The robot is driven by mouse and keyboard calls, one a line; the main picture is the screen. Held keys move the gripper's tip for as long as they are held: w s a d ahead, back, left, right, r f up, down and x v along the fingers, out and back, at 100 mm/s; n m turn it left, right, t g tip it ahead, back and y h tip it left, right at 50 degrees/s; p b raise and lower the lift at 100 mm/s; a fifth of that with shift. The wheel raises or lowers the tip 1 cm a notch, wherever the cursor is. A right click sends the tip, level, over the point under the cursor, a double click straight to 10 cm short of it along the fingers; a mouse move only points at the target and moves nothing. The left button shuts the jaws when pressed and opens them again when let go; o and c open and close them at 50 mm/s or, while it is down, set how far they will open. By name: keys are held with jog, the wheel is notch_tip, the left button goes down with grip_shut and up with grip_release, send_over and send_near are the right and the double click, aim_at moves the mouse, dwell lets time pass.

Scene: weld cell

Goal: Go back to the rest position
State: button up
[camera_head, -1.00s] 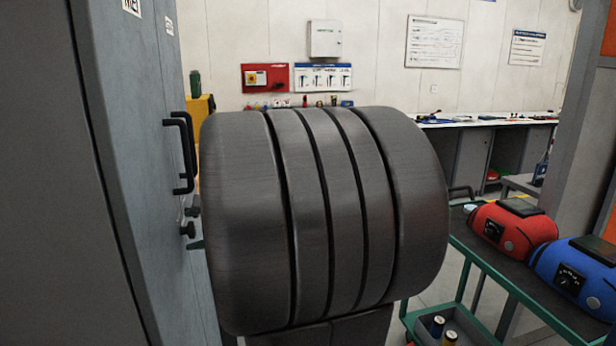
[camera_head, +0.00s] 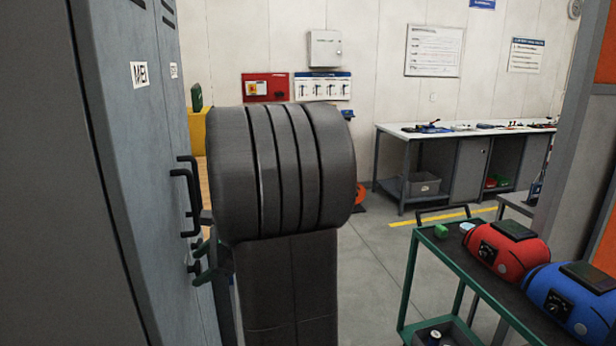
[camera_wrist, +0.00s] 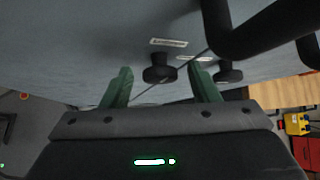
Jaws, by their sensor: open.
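My gripper (camera_head: 201,262) is low at the left in the head view, beside the door of a grey locker (camera_head: 150,190). Its two green fingers are spread apart in the wrist view (camera_wrist: 160,72), with nothing held between them. A dark round knob (camera_wrist: 160,72) on the locker face lies beyond the gap between the fingers. A second knob (camera_wrist: 229,72) shows just beyond the right finger. My arm's thick dark links fill the middle of the head view and hide part of the wrist.
Black locker handles (camera_head: 187,200) stick out close to the gripper; one (camera_wrist: 250,30) crosses the wrist view's upper right. A green-framed trolley (camera_head: 450,258) at right carries a red unit (camera_head: 506,248) and a blue unit (camera_head: 570,295). Open floor (camera_head: 385,250) lies before the workbench (camera_head: 400,142).

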jog(key=shift+w+r+m+g+h+p, duration=0.15)
jog(key=shift+m+g+h+p, duration=0.2)
jog(key=shift+g+p, duration=0.6)
